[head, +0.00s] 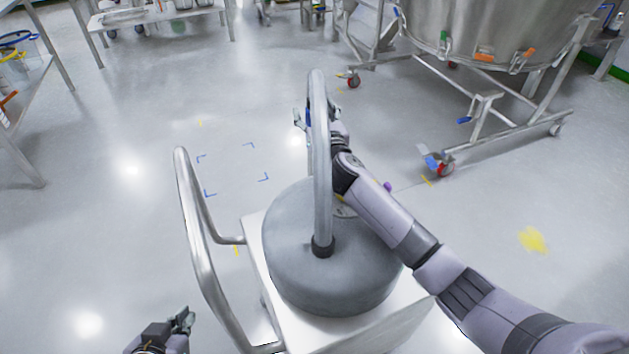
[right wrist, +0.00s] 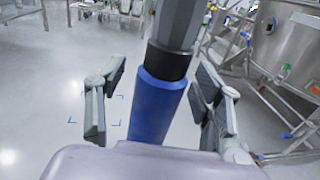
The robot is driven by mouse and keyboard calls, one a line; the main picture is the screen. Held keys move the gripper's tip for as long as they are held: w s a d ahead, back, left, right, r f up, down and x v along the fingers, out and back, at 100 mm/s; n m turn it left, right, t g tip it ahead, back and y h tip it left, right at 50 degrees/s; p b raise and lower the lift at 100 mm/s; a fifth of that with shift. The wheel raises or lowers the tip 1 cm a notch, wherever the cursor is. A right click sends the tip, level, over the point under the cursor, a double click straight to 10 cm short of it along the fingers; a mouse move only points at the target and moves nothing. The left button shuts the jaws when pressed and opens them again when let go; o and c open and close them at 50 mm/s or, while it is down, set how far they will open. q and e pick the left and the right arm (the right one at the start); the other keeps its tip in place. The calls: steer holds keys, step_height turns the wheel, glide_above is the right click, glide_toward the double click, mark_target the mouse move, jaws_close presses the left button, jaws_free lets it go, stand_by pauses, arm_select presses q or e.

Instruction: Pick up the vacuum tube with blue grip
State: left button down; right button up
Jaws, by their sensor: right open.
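The vacuum tube (head: 320,160) is a grey pipe that rises from a round grey drum lid and bends over at the top. It shows as a dark grey pipe in the right wrist view (right wrist: 177,25). Its blue grip (right wrist: 157,105) stands between the two fingers of my right gripper (right wrist: 160,88), which is open with a gap on each side. In the head view, my right gripper (head: 308,120) is partly hidden behind the tube, and only a sliver of blue shows. My left gripper (head: 182,322) is low at the left, away from the tube; its finger gap is unclear.
The drum (head: 330,265) sits on a white cart (head: 254,232) with a curved metal handle (head: 190,215) at its left. A large steel vessel (head: 480,35) on a wheeled frame stands at the back right. A shelf is at the left edge. The floor left of the cart is clear.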

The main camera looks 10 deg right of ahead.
steer(key=shift+r, duration=0.1)
steer(key=c, duration=1.2)
